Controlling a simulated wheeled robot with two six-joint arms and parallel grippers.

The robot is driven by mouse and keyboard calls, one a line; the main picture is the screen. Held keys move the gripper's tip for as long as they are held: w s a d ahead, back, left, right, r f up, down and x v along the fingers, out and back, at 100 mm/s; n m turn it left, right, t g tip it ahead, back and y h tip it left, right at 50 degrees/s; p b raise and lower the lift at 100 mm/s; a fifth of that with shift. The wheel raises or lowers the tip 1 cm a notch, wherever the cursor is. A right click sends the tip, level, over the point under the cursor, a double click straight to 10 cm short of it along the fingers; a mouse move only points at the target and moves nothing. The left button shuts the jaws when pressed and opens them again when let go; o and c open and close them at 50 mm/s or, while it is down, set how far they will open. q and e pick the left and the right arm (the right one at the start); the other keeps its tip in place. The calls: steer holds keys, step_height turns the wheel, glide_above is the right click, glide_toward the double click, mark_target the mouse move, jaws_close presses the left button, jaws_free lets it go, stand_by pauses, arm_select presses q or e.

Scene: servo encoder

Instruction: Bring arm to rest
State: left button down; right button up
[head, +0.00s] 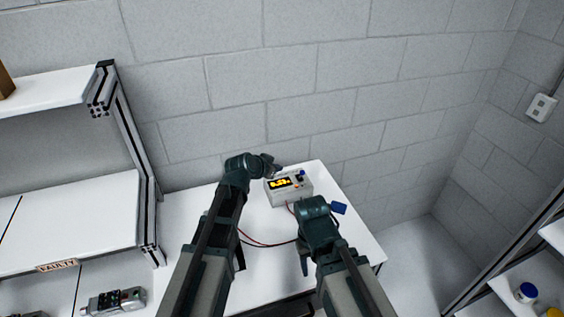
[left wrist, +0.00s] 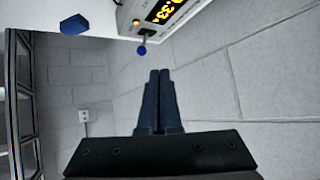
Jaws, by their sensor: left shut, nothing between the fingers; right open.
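My left gripper (head: 272,166) is at the back of the white table, just beside the left end of the grey meter box (head: 292,198). The box has a lit yellow display, an orange button and a blue-tipped lever (left wrist: 142,50). My right gripper (head: 316,210) is over the table in front of the box; it is open, its fingers mostly hidden by its own wrist. It holds nothing that I can see.
A blue piece (head: 339,208) lies near the table's right edge. Red and dark wires (head: 262,244) run across the white table (head: 350,243). A shelf labelled FAULTY (head: 57,265) stands left, with a grey device (head: 112,301) below. Another shelf with jars (head: 525,292) stands right.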

arm_select(q)
steer(key=shift+s, duration=0.1)
stand_by(0.4)
steer(key=s+d+f+g+y+b, duration=0.1)
steer(key=s+d+f+g, duration=0.2)
steer(key=s, duration=0.5)
steer(key=s+d+f+g+y+b, duration=0.1)
steer(key=s+f+g, duration=0.2)
steer(key=s+f, duration=0.4)
steer(key=s+a+f+n+g+y, duration=0.1)
steer(key=s+a+y, duration=0.1)
steer(key=s, duration=0.5)
steer(key=s+a+n+g+y+b, duration=0.1)
steer(key=s+n+g+y, duration=0.1)
steer(key=s, duration=0.5)
steer(key=shift+s+a+f+g+b, duration=0.25)
steer(key=shift+a+f+g+b, duration=0.05)
steer(key=shift+a+f, duration=0.1)
